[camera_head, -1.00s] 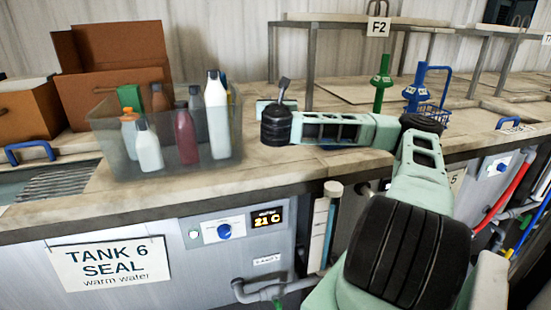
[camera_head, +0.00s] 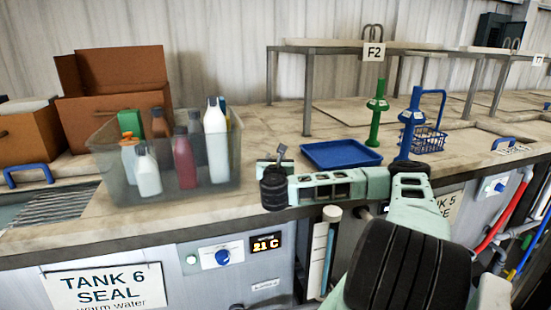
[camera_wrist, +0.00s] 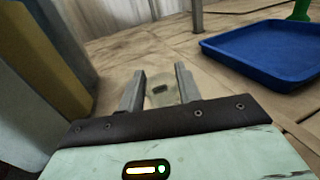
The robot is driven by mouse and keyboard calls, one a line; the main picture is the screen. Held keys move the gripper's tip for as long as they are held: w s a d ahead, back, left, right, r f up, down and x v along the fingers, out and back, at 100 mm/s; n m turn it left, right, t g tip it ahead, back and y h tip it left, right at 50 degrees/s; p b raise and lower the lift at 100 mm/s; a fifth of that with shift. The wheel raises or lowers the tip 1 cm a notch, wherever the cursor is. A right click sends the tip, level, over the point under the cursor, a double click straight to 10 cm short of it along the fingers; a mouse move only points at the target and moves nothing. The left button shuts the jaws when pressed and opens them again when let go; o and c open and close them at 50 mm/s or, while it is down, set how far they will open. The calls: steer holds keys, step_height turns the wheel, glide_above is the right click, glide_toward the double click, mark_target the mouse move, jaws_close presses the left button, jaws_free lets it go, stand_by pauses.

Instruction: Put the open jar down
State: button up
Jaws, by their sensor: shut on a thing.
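My gripper (camera_head: 279,155) is over the worktop, just right of the clear bin and left of the blue tray. In the wrist view my gripper (camera_wrist: 160,78) has its two fingers closed on a small, see-through jar (camera_wrist: 161,96). A dark patch shows in the jar, but its rim and contents are too small to make out. In the head view the jar is hidden or too small to tell from the gripper. Whether its base touches the worktop cannot be told.
The clear bin (camera_head: 215,192) with several bottles stands close on the left. A blue tray (camera_head: 341,154) lies to the right, with a green stand (camera_head: 376,115) and a blue stand (camera_head: 411,120) beyond. Bare worktop (camera_head: 262,122) lies behind the gripper. A rack (camera_head: 308,95) stands farther back.

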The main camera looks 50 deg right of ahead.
steer(key=shift+f, duration=0.15)
steer(key=o, duration=1)
steer(key=shift+r, duration=0.2)
steer(key=b+v, duration=0.2)
steer(key=v, duration=0.3)
steer(key=b+v, duration=0.2)
steer(key=v, duration=0.3)
steer(key=shift+f, duration=0.25)
steer(key=shift+s+a+r+p, duration=0.1)
steer(key=shift+r+p, duration=0.15)
steer(key=shift+p, duration=0.5)
steer(key=shift+p+v, duration=0.65)
steer(key=shift+v, duration=0.25)
